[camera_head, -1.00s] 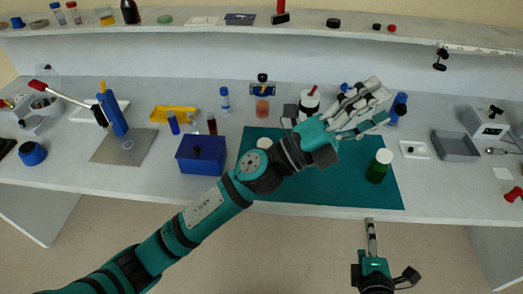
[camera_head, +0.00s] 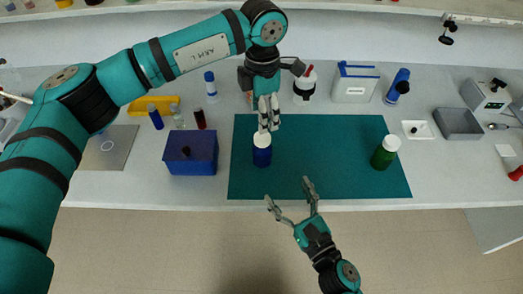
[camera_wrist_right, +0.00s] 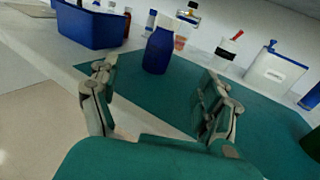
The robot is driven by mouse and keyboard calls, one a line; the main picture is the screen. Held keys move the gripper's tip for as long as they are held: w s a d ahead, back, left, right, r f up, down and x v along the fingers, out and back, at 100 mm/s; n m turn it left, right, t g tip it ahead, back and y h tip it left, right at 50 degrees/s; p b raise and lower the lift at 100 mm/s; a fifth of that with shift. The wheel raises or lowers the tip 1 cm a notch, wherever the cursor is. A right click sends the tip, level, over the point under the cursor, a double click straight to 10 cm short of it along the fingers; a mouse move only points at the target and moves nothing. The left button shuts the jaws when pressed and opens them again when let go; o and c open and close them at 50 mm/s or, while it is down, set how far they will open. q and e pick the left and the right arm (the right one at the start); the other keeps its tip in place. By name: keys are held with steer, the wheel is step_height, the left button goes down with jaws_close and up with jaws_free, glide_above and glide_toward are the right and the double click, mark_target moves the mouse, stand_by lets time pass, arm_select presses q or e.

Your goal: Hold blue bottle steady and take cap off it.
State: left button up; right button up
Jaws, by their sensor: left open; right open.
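The blue bottle (camera_head: 262,156) stands upright on the left part of the teal mat (camera_head: 325,180), with its white cap (camera_head: 261,140) on top in the head view. The bottle also shows upright in the right wrist view (camera_wrist_right: 157,52). My left gripper (camera_head: 269,125) is open and points down just behind and above the cap; I cannot tell whether its fingertips touch it. My right gripper (camera_head: 289,192) is open at the mat's front edge, in front and to the right of the bottle, with nothing between its fingers. In the right wrist view, the bottle lies beyond the open fingers (camera_wrist_right: 165,105).
A green bottle with a white cap (camera_head: 385,153) stands on the mat's right side. A blue box (camera_head: 191,153) is left of the mat. Behind the mat are a white bottle with a red top (camera_head: 305,84) and a white container (camera_head: 354,84). The mat's middle is clear.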

mark_target(267, 158)
steer(key=x, duration=1.5)
jaws_close()
